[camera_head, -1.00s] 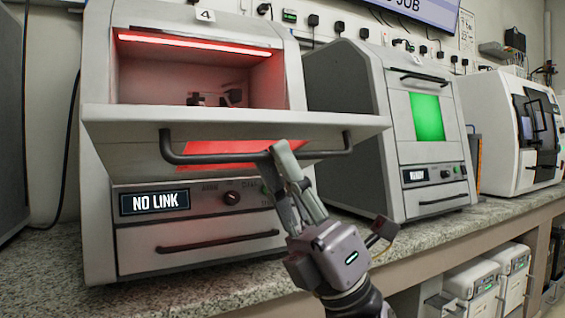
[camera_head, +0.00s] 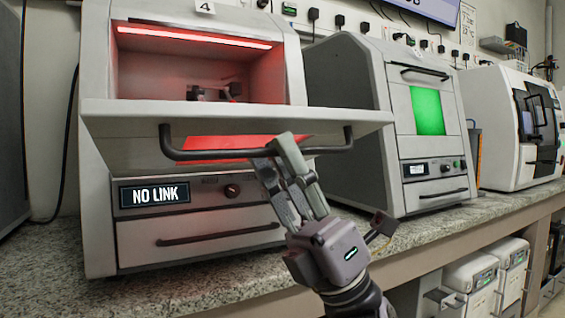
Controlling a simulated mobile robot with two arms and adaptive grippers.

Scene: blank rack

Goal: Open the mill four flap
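The mill marked 4 (camera_head: 205,8) is a grey cabinet at the left, its chamber (camera_head: 180,75) showing under a red-lit strip. Its flap (camera_head: 230,113) is swung up and juts out toward me below the opening, with a red window and a dark bar handle (camera_head: 205,154) on its front side. My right gripper (camera_head: 276,152) is at the right half of the handle, its two fingers spread apart on or close to the bar. Whether they touch it is hard to tell. My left gripper is not in view.
The mill's display (camera_head: 154,194) reads NO LINK above a lower drawer handle (camera_head: 220,234). A second mill with a green window (camera_head: 427,110) and a white machine (camera_head: 495,125) stand to the right. The granite counter (camera_head: 400,236) is clear in front.

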